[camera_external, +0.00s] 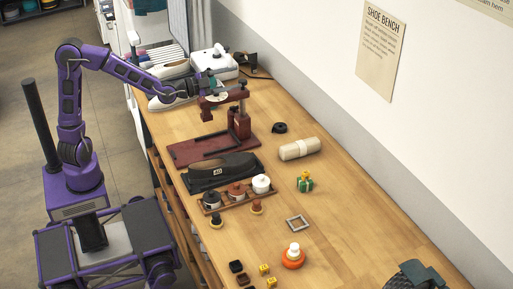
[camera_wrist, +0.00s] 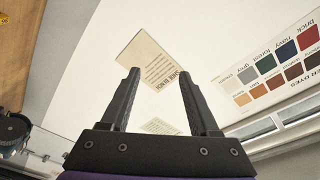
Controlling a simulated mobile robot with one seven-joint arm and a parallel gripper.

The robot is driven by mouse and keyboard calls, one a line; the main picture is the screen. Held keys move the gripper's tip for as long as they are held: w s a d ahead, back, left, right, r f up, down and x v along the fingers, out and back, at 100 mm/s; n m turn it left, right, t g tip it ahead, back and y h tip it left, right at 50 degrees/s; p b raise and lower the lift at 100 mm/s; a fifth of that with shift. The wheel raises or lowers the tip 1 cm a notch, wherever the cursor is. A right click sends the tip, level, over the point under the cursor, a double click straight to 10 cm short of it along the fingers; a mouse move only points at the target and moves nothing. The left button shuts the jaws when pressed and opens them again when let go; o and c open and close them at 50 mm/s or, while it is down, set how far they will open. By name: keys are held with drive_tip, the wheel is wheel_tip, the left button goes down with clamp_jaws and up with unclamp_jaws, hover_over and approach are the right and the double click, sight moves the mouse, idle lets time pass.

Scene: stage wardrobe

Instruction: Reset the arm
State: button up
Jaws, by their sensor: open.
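My gripper (camera_external: 205,84) is at the end of my raised purple arm in the external view, over the far end of the wooden bench. It appears near the top of a dark red stand (camera_external: 238,124) and a white machine (camera_external: 214,62); I cannot tell whether it touches either. In the wrist view my gripper (camera_wrist: 158,75) shows two dark fingers spread apart with nothing between them. Beyond the fingers are the white wall and a paper sign (camera_wrist: 151,62).
The wooden bench (camera_external: 347,211) holds a black shoe (camera_external: 222,170), a rolled cream cloth (camera_external: 299,148), a tray of small pots (camera_external: 237,196), an orange-based bottle (camera_external: 292,257) and several small blocks. The wall (camera_external: 317,60) runs along the right. A colour chart (camera_wrist: 276,66) hangs in the wrist view.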

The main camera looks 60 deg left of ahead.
drive_tip(key=s+a+f+m+g+y, duration=0.35)
drive_tip(key=s+a+f+m, duration=0.35)
drive_tip(key=f, duration=0.3)
drive_tip(key=s+a+n+g+p, duration=0.1)
drive_tip(key=s+n+g, duration=0.3)
drive_tip(key=s+n, duration=0.5)
drive_tip(key=s+a+f+n+g+h, duration=0.1)
drive_tip(key=s+n+g, duration=0.4)
drive_tip(key=s, duration=1.3)
drive_tip(key=a+n, duration=0.1)
drive_tip(key=n, duration=0.3)
drive_tip(key=shift+a+f+n+p, duration=0.15)
drive_tip(key=shift+a+n+p, duration=0.15)
drive_tip(key=shift+n+p, duration=0.1)
